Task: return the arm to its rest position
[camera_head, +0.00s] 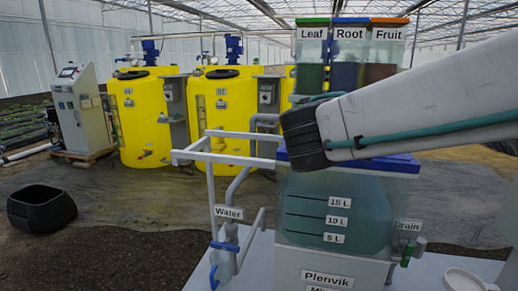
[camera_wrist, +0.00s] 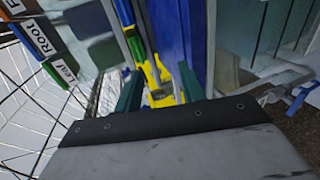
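My arm reaches in from the right in the head view and crosses above the clear mixing tank (camera_head: 335,215), in front of the tank's blue lid (camera_head: 395,163). The arm's dark end hides part of the lid and what lies behind it. My gripper (camera_wrist: 158,82) shows in the wrist view as two dark green fingers standing apart. I see nothing held between them. A yellow surface and a long blue band show beyond the fingers. The gripper's fingers cannot be made out in the head view.
Leaf (camera_head: 310,75), Root (camera_head: 347,75) and Fruit (camera_head: 384,75) containers stand behind my arm. A white pipe frame (camera_head: 212,180) and Water valve (camera_head: 224,246) are left of the tank. Yellow tanks (camera_head: 140,120) stand farther back. A black tub (camera_head: 43,210) sits on open floor.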

